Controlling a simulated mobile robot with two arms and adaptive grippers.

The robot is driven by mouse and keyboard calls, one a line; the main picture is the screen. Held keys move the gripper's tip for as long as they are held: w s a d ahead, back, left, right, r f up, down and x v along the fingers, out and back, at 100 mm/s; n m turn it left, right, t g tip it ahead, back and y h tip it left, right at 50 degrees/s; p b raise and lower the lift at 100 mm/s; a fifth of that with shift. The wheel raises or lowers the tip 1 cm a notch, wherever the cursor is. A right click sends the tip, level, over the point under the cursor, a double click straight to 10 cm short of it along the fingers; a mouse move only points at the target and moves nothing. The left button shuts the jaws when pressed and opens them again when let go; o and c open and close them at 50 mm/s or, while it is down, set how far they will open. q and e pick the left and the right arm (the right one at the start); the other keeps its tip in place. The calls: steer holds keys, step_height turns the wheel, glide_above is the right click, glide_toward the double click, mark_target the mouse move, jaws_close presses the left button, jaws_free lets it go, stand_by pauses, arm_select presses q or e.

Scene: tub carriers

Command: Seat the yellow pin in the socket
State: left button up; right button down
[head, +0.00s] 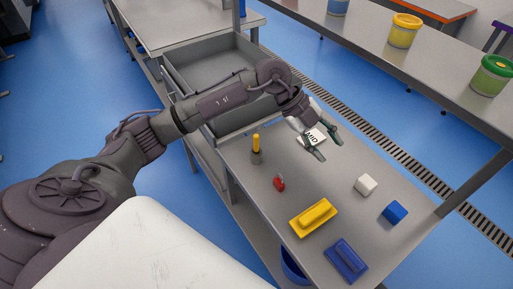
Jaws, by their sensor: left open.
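The yellow pin (256,140) stands upright on the grey metal table, left of my left gripper. Its lower end meets a small dark grey base (257,158), which looks like the socket; I cannot tell how deep the pin sits in it. My left gripper (331,151) is open, its fingers pointing down to the right over the table by a white card marked "MID" (313,134). Nothing shows between the fingers, and they are apart from the pin. My right gripper is not in view.
On the table (243,180) are a small red object (279,183), a white cube (366,184), a blue cube (395,212), a yellow block (313,217) and a blue block (346,261). A grey tray (185,73) lies behind my arm. Tubs stand on the far bench.

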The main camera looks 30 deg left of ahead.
arm_select(q)
steer(key=w+a+n+y, duration=0.25)
steer(key=a+y, duration=0.25)
steer(key=a, duration=0.7)
steer(key=n+g+y, duration=0.1)
steer(key=n+y, duration=0.2)
steer(key=y, duration=0.1)
glide_above(256, 142)
steer(key=w+a, duration=0.1)
steer(key=shift+w+r, duration=0.15)
steer(key=shift+r, duration=0.25)
step_height(256, 142, down, 8)
steer(key=shift+r+p, duration=0.2)
steer(key=shift+p, duration=0.85)
steer(key=f, duration=0.1)
steer(key=f+p, duration=0.1)
steer(key=f, duration=0.1)
steer(key=f+p, duration=0.1)
steer(key=shift+s+d+f, duration=0.3)
steer(key=shift+f, duration=0.4)
jaws_close()
